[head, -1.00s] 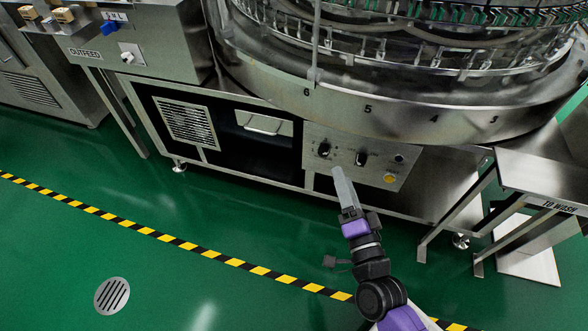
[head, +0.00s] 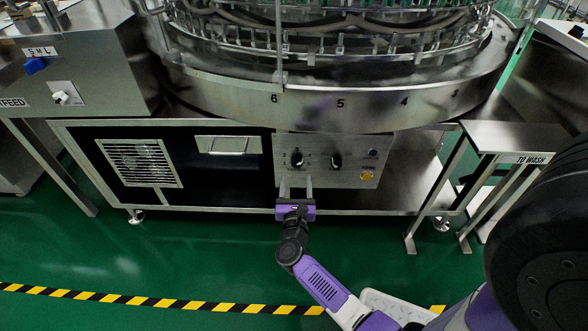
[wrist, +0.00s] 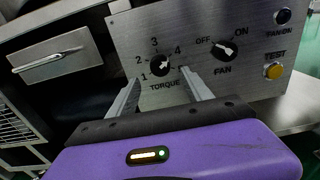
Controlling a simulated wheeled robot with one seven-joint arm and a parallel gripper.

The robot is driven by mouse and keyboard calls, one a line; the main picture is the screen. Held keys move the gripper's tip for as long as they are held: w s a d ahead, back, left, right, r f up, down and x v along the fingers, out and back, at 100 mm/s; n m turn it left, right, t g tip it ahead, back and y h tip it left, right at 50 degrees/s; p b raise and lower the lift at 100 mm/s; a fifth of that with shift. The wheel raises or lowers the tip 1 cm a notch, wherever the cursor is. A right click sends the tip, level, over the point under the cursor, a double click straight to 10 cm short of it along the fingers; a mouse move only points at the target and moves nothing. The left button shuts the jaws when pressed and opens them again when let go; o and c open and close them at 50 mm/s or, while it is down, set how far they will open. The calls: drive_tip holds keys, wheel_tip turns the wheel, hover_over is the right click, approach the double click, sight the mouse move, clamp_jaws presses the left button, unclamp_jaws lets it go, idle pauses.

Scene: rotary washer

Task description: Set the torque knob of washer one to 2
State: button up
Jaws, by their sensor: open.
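In the head view the same knob (head: 297,157) is the left one on the panel. My gripper (head: 296,184) is open and empty, just below and in front of the knob. In the wrist view its two fingers (wrist: 160,78) point at the panel, one on either side below the knob. I see no contact with the knob.
The fan knob (wrist: 224,50), with OFF and ON marks, sits right of the torque knob. A yellow test button (wrist: 274,71) and a dark fan-on lamp (wrist: 283,16) are further right. A drawer handle (wrist: 38,61) juts out at left. The washer's round rim (head: 350,108) overhangs the panel.

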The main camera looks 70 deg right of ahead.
sight(297, 164)
drive_tip(key=shift+b+x, duration=0.6)
drive_tip(key=shift+x, duration=2.5)
clamp_jaws()
